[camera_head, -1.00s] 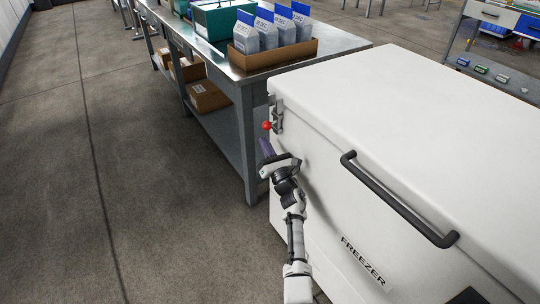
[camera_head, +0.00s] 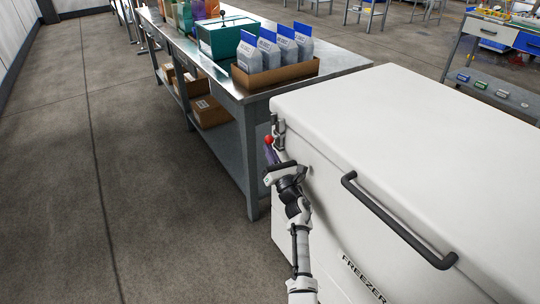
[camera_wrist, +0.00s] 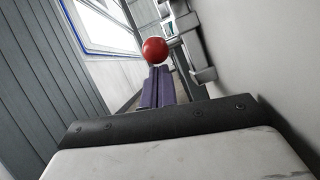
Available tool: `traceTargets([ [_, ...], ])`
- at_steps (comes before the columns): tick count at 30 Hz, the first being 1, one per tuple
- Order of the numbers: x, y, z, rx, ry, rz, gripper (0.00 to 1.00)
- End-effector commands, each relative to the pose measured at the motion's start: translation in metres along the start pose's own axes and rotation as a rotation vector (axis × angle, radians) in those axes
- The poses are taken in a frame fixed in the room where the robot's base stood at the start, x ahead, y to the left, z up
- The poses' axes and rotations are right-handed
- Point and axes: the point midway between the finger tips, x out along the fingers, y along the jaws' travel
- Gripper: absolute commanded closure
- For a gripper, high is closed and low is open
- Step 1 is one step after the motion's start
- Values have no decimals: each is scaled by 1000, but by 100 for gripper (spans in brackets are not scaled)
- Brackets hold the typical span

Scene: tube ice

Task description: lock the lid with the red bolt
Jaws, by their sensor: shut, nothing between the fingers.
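The red bolt (camera_head: 268,140) is a red ball knob at the freezer's near left corner, and it shows large in the wrist view (camera_wrist: 154,50). It sits on a metal latch (camera_wrist: 192,45) fixed to the freezer front, just below the lid edge. The white lid (camera_head: 400,130) of the freezer (camera_head: 325,225) lies down flat. My gripper (camera_head: 270,153) is right below the red knob, with its purple fingers (camera_wrist: 158,88) shut and empty. In the wrist view the fingertips point toward the knob; whether they touch it I cannot tell.
A black handle (camera_head: 395,220) juts from the freezer front, right of my arm. A steel workbench (camera_head: 340,65) beyond the freezer carries a brown tray (camera_head: 275,75) of grey cartons and a green box (camera_head: 222,40). The floor at left is clear.

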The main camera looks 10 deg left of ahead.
Motion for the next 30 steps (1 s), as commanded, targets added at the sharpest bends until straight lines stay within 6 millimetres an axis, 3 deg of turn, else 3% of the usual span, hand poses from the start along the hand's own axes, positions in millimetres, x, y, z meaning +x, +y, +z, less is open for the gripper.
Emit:
traceTargets([
  [8, 0, -1, -1, -2, -5, 1, 100],
  [20, -13, -8, -44, -1, -2, 0, 100],
  [30, -84, -7, -38, 1, 0, -4, 100],
])
